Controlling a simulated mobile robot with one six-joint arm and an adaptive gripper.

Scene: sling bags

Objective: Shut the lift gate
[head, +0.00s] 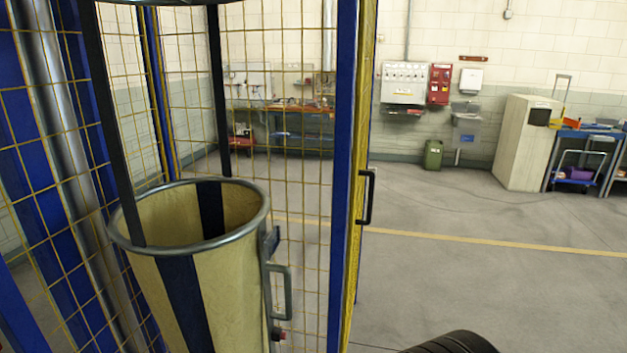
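The lift gate (357,150) shows as a narrow yellow panel, seen almost edge-on, right beside a blue upright post (343,200) of the mesh cage. A black bar handle (368,197) stands out from the gate's right side. Its foreshortened face makes it hard to tell how far it stands open. My gripper is not recognisable in the head view. A dark, ribbed, rounded shape (450,344) pokes in at the bottom edge, and I cannot tell what it is.
A cream sling bag (225,290) with a grey rim, dark straps and a side handle hangs inside the yellow mesh at left. Open grey floor (480,290) with a yellow line lies right. A beige cabinet (525,145), green bin (433,155) and workbench (300,117) stand farther back.

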